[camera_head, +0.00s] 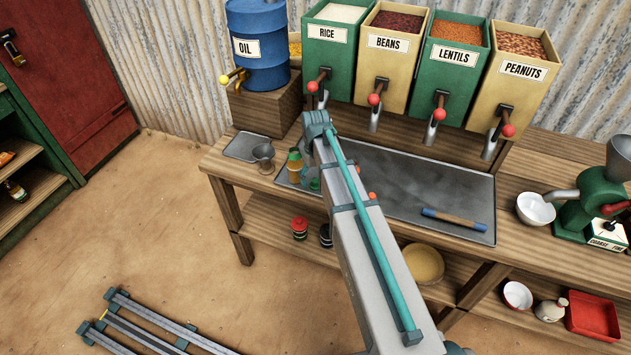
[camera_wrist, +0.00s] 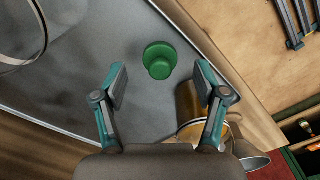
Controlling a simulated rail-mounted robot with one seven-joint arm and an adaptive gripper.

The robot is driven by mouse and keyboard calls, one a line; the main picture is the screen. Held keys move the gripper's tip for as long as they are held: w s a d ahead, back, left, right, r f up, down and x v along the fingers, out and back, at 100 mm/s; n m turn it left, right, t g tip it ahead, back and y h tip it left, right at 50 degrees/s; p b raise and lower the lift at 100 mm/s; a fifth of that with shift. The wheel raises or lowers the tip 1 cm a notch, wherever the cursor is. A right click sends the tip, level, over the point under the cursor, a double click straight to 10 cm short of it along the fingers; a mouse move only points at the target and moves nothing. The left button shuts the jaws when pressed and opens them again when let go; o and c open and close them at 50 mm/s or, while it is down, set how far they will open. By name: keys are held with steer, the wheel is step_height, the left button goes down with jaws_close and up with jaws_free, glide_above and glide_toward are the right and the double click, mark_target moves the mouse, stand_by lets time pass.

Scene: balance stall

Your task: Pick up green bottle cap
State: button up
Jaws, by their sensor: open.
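The green bottle cap (camera_wrist: 160,60) lies on the grey metal tray (camera_wrist: 120,30) in the wrist view, ahead of and between the two fingers. My gripper (camera_wrist: 160,85) is open and empty, its fingers spread on either side below the cap. In the head view a small green thing, likely the cap (camera_head: 315,184), shows on the tray (camera_head: 440,190) beside my arm, which hides part of that area.
A metal funnel (camera_head: 264,157) stands left of the tray. A blue and brown roller-like tool (camera_head: 454,219) lies on the tray's right. The blue oil drum (camera_head: 257,50) and several grain dispensers stand behind. A white bowl (camera_head: 535,209) and green grinder (camera_head: 598,195) are at the right.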

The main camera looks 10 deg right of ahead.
steer(key=shift+f, duration=0.9)
steer(key=c, duration=0.8)
steer(key=shift+r, duration=0.15)
